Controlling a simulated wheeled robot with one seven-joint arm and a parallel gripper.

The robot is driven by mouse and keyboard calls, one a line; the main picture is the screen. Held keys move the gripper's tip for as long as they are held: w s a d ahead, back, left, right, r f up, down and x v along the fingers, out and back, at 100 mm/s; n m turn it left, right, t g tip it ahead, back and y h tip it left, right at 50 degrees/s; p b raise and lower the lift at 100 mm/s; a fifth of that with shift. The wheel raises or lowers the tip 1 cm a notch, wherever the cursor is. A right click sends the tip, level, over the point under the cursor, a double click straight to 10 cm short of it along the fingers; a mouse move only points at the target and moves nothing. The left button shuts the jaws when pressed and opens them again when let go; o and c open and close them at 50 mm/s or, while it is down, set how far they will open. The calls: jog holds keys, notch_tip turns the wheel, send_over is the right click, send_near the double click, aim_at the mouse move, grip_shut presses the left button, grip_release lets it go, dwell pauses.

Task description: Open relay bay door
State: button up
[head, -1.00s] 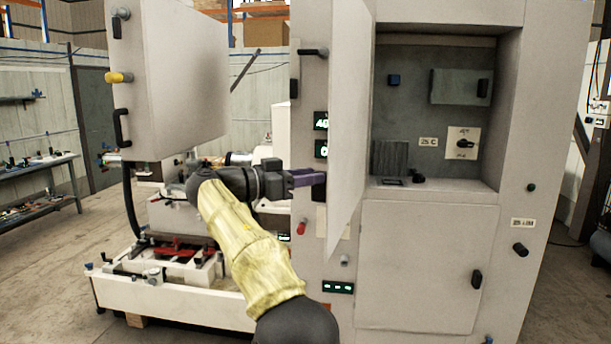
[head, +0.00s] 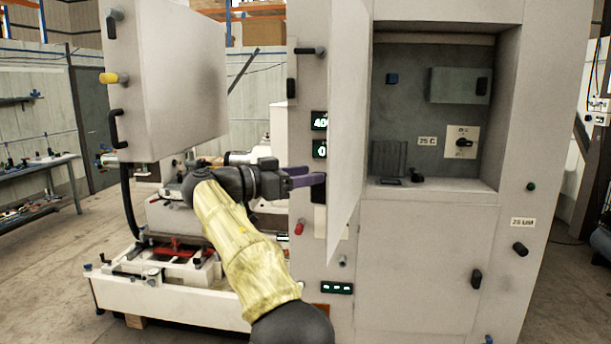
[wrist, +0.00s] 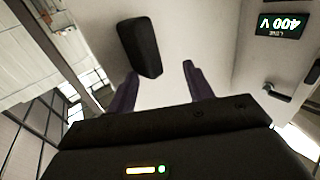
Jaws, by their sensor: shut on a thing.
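The relay bay door (head: 346,110) stands swung wide open, nearly edge-on in the head view, in front of the recessed bay (head: 415,110). My gripper (head: 310,177) is at the door's left, outer side, and the door edge hides part of that area. In the wrist view, a black door handle (wrist: 139,46) stands on the pale panel at the tips of my purple fingers (wrist: 160,72). The fingers are shut on the handle, spaced by it; the exact contact is hard to see.
A closed lower panel (head: 415,260) is under the bay. A white machine base (head: 170,295) stands low at the left, near my arm. Floor at the far left is clear.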

jog(key=p+v, duration=0.6)
jog(key=v, duration=1)
jog(key=shift+s+a+p, duration=0.3)
jog(key=shift+w, duration=0.1)
